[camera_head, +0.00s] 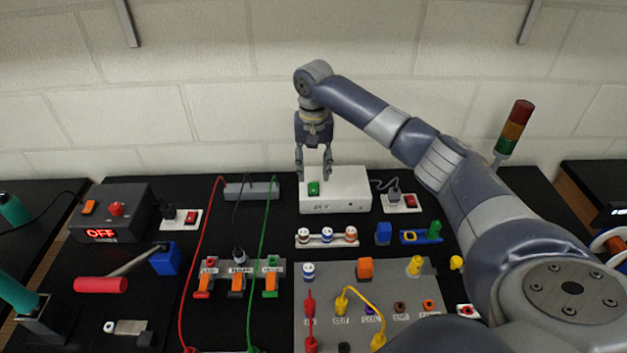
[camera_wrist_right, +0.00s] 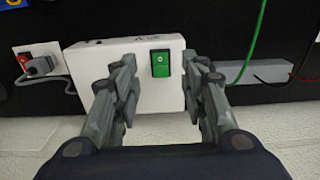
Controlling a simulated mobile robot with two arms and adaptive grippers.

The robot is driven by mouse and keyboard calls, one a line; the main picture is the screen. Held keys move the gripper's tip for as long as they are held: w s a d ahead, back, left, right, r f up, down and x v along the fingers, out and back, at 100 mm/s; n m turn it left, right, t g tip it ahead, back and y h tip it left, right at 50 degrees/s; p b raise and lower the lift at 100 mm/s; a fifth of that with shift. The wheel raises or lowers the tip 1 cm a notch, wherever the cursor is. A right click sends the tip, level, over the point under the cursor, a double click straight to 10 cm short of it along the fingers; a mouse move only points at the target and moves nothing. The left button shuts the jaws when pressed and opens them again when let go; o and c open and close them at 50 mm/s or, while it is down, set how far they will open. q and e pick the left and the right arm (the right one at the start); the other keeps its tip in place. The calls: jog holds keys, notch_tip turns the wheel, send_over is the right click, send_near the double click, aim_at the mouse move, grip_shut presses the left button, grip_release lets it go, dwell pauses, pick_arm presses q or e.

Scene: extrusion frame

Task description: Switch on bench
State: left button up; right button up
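The bench is a black tabletop with electrical gear. A white 24 V box (camera_head: 345,190) stands near the back wall with a green rocker switch (camera_head: 313,188) on its top; the switch also shows in the right wrist view (camera_wrist_right: 161,64). My right gripper (camera_head: 314,176) is open and empty, pointing down just above the switch, its fingers on either side of it. A dark supply box (camera_head: 128,205) at the left has a red display reading OFF, a red knob (camera_head: 116,209) and an orange switch (camera_head: 89,207). My left gripper is not in view.
Outlets with red switches and plugs stand at left (camera_head: 181,218) and right (camera_head: 401,203). Red, green and black cables cross the middle. A grey panel (camera_head: 400,275) with plugs lies in front. A signal tower (camera_head: 513,132) stands back right.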

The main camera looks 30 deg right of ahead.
aim_at(314, 192)
jog(key=f, duration=0.3)
jog(key=f+p, duration=0.1)
jog(key=f, duration=0.2)
jog(key=shift+w+d, duration=0.2)
jog(key=shift+a+f, duration=0.1)
jog(key=shift+f, duration=0.3)
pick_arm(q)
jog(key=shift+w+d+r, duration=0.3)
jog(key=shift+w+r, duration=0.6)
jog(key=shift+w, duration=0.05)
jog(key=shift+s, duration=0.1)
pick_arm(e)
jog(key=c, duration=0.9)
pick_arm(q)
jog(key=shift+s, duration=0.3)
pick_arm(e)
grip_shut()
